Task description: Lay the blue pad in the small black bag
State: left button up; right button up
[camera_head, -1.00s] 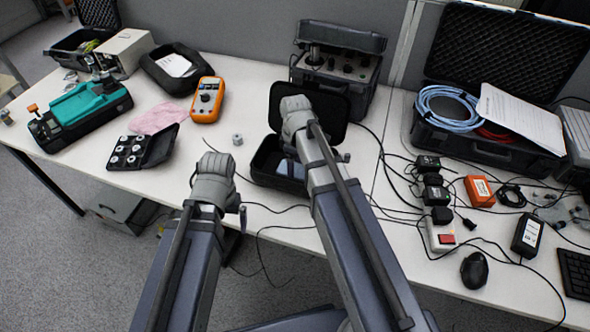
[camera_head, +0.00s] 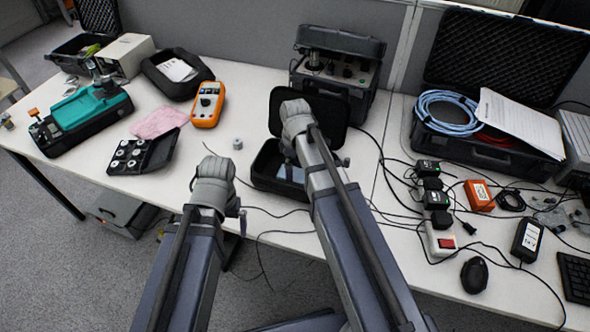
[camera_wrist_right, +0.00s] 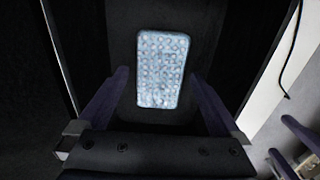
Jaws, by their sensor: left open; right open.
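The small black bag (camera_head: 262,180) stands open on the table in the head view, its lid (camera_head: 335,112) raised at the back. The blue pad (camera_wrist_right: 162,69) is pale blue and bumpy. In the right wrist view it lies flat against the bag's dark inside. My right gripper (camera_wrist_right: 158,85) is open over the bag, with its fingers either side of the pad and clear of it. In the head view my right wrist hides part of the bag. My left gripper (camera_head: 205,180) is left of the bag, empty as far as I see, its fingers mostly hidden by my own wrist.
A small metal nut-like part (camera_head: 237,143) lies left of the bag. An orange multimeter (camera_head: 208,103), a pink cloth (camera_head: 160,120) and a black case of round parts (camera_head: 130,157) lie further left. A control box (camera_head: 335,75) stands behind. Cables and chargers (camera_head: 436,200) crowd the right side.

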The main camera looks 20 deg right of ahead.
aim_at(295, 174)
notch_tip(295, 174, up, 12)
jog(key=p, duration=1.1)
jog(key=shift+p, duration=0.3)
